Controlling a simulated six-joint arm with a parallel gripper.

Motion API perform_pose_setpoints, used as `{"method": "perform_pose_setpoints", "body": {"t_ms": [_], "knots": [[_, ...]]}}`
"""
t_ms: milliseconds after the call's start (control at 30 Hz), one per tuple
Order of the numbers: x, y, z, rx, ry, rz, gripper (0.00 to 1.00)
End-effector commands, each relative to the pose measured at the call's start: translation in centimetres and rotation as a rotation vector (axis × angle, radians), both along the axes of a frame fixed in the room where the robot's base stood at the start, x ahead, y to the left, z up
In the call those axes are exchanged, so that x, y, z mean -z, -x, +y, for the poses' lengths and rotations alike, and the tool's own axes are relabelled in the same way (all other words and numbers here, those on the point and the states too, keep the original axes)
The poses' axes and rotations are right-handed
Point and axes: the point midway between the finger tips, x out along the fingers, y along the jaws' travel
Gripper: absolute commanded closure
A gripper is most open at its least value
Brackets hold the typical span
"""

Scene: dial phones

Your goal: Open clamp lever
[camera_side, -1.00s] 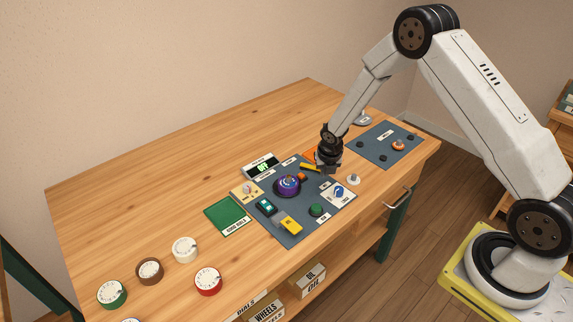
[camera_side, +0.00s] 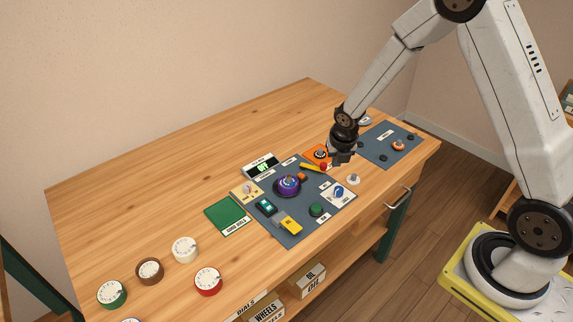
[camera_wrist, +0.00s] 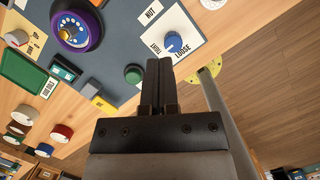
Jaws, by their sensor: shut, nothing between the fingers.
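The clamp lever seems to be the yellow lever (camera_side: 310,166) with a red tip at the back right of the blue-grey panel (camera_side: 283,226) in the side view. It lies low over the panel, beside an orange plate (camera_side: 317,153). My gripper (camera_side: 341,160) is just right of the red tip and looks apart from it. In the wrist view my gripper (camera_wrist: 160,65) has its two black fingers together and empty. The lever is not seen in the wrist view. The purple dial (camera_side: 287,184) sits mid-panel, left of my gripper.
The panel also bears a blue knob on a white card (camera_side: 339,192), a green button (camera_side: 316,209) and a yellow block (camera_side: 291,226). A second panel (camera_side: 378,151) lies to the right. Loose dials, one red (camera_side: 208,281), stand front left. The table's back left is clear.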

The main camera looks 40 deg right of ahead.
Motion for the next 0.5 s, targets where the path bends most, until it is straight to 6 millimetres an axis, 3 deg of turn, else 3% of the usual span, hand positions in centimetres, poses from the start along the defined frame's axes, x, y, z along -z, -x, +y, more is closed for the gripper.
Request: {"method": "perform_pose_setpoints", "body": {"t_ms": [200,500], "knots": [[-1.6,0.4,0.1,0.000,0.001,-0.001,1.00],[-2.0,0.5,0.2,0.001,-0.001,0.001,1.00]]}}
